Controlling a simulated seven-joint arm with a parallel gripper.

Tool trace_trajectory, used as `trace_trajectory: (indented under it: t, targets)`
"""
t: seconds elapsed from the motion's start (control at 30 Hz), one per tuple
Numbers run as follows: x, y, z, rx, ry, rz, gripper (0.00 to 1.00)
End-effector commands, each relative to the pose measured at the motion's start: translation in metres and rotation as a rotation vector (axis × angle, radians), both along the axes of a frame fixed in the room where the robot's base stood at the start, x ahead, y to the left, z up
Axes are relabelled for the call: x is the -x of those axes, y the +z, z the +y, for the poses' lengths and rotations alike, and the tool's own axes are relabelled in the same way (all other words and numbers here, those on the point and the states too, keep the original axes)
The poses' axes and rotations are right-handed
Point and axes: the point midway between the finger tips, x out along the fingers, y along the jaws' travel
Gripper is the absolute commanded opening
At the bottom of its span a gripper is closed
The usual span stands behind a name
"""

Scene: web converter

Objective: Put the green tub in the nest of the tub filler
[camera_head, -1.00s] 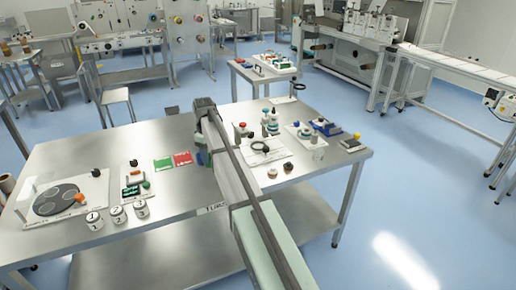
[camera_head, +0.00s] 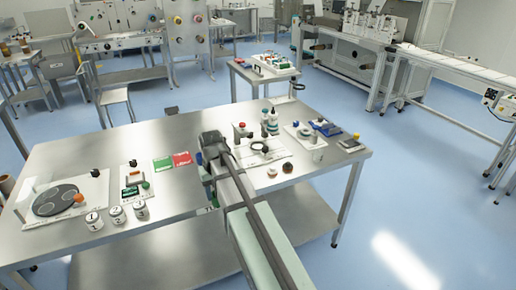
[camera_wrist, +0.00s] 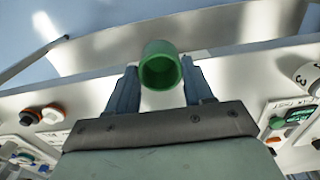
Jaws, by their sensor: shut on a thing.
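My gripper (camera_wrist: 160,78) is shut on the green tub (camera_wrist: 160,68) in the wrist view. The tub sits between the two blue-grey fingers, with its round open mouth facing the wrist camera. In the head view the end of my arm (camera_head: 212,145) is over the middle of the steel table, and the fingers and tub are hidden there. A white plate with a dark ring and a red button (camera_head: 263,150) stands just right of the arm. I cannot tell which station is the tub filler, and its nest is not clearly seen.
On the steel table (camera_head: 90,165), a turntable unit (camera_head: 58,200) and numbered white tubs (camera_head: 116,214) stand left. Bottles (camera_head: 272,122) and a blue-based device (camera_head: 325,127) stand right. The front middle has bare room.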

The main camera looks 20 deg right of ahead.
Motion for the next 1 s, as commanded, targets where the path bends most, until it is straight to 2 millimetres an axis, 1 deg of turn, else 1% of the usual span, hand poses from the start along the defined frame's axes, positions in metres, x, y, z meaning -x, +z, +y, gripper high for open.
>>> trace_trajectory:
  t: [0.03, 0.1, 0.27, 0.47, 0.57, 0.67, 0.73, 0.8, 0.87, 0.9, 0.97, 1.0]
  targets:
    - [0.006, -0.001, 0.005, 0.000, 0.009, 0.000, 0.26]
    - [0.002, 0.000, -0.004, 0.000, -0.005, 0.000, 0.26]
    - [0.000, 0.002, -0.021, 0.000, -0.032, -0.002, 0.26]
    - [-0.008, 0.005, -0.046, 0.000, -0.072, -0.006, 0.26]
    - [-0.018, 0.009, -0.064, 0.001, -0.099, -0.009, 0.26]
    - [-0.034, 0.015, -0.089, 0.001, -0.133, -0.014, 0.26]
    - [-0.052, 0.020, -0.112, 0.002, -0.161, -0.017, 0.26]
    - [-0.073, 0.027, -0.136, 0.002, -0.185, -0.021, 0.26]
    - [-0.091, 0.033, -0.155, 0.003, -0.198, -0.023, 0.26]
    - [-0.103, 0.037, -0.168, 0.003, -0.203, -0.024, 0.26]
    - [-0.122, 0.043, -0.186, 0.004, -0.202, -0.025, 0.26]
    - [-0.134, 0.047, -0.198, 0.004, -0.196, -0.026, 0.26]
